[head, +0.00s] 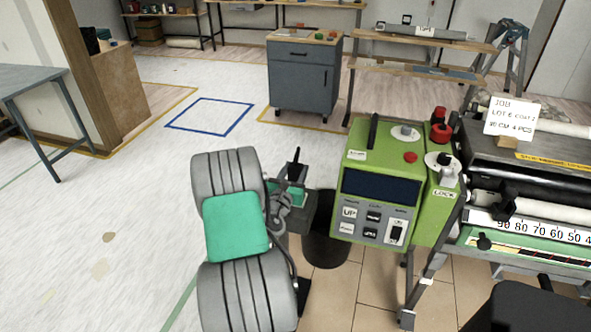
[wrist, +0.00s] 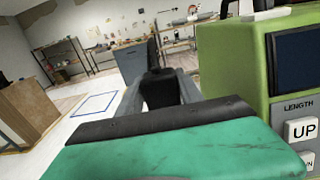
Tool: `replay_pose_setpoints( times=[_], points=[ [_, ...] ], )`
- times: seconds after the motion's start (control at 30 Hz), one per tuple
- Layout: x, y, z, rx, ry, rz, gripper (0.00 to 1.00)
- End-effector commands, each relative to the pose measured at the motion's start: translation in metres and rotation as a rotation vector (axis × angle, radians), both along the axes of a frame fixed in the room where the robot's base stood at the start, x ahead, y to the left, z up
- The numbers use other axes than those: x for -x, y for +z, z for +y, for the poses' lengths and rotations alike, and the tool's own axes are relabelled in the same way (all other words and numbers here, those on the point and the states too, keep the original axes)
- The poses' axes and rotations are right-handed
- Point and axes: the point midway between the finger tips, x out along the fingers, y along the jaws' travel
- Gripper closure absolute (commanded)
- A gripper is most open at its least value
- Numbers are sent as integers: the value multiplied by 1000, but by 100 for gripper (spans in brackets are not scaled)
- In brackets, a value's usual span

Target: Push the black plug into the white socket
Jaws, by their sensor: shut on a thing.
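My gripper (head: 292,185) is shut on the black plug (head: 296,170), which stands upright between the fingers with a thin black part rising from its top. In the wrist view the plug (wrist: 162,92) sits between the two grey fingers of my gripper (wrist: 160,100). My gripper is left of the green machine (head: 385,180), with a gap between them. I cannot clearly make out the white socket in either view; a white round fitting (head: 405,133) on the machine's top is too small to identify.
The machine's front has a dark display (head: 381,189) and white buttons such as UP (head: 349,212). A black bin (head: 326,245) stands on the floor below. A roller table (head: 535,160) is at the right. A grey cabinet (head: 304,80) stands behind; floor at the left is open.

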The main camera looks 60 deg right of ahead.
Motion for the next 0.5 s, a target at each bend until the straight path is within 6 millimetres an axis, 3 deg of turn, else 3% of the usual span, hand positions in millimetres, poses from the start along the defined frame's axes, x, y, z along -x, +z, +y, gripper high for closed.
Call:
replay_pose_setpoints(
  times=[0.5],
  points=[
    [0, -55, 0, 0, 0, 0, 100]
  ],
)
